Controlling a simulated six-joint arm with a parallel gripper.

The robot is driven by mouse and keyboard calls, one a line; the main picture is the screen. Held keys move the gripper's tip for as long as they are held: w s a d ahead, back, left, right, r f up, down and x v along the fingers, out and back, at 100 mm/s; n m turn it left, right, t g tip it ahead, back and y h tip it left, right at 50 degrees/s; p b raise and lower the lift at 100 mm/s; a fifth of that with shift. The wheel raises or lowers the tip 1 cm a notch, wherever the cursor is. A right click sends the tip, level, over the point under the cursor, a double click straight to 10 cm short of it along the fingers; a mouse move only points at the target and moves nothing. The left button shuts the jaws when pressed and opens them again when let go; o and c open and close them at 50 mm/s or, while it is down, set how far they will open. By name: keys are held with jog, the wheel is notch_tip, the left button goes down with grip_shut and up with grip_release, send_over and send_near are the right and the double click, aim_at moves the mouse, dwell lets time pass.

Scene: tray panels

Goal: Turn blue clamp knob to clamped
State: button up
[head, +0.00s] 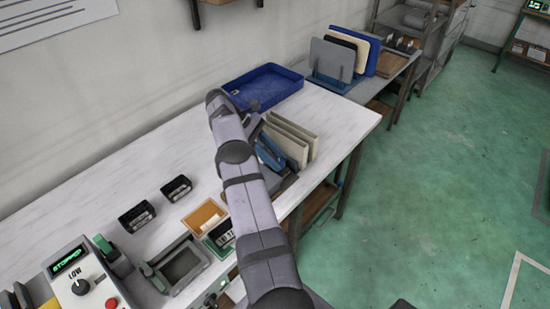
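I cannot make out a blue clamp knob for certain; it may be hidden behind my arm. A blue panel (268,152) stands in a rack beside cream panels (292,138), partly covered by my arm. My gripper (253,124) is a small dark shape at the far end of my arm, close to these panels. Its fingers are too small and too hidden to tell whether they are open or shut, or whether they touch anything.
A blue tray (262,88) lies at the table's back. A control box (92,290) reading STOPPED, a green-handled fixture (180,266), an orange tray (204,217) and two black boxes (137,217) are at left. The white table (130,175) is clear between.

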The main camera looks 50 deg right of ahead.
jog(key=o, duration=0.3)
jog(key=shift+o, duration=0.2)
jog(key=shift+a+r+n+t+h+p, duration=0.15)
jog(key=shift+n+t+h+p, duration=0.15)
jog(key=shift+n+h+p, duration=0.5)
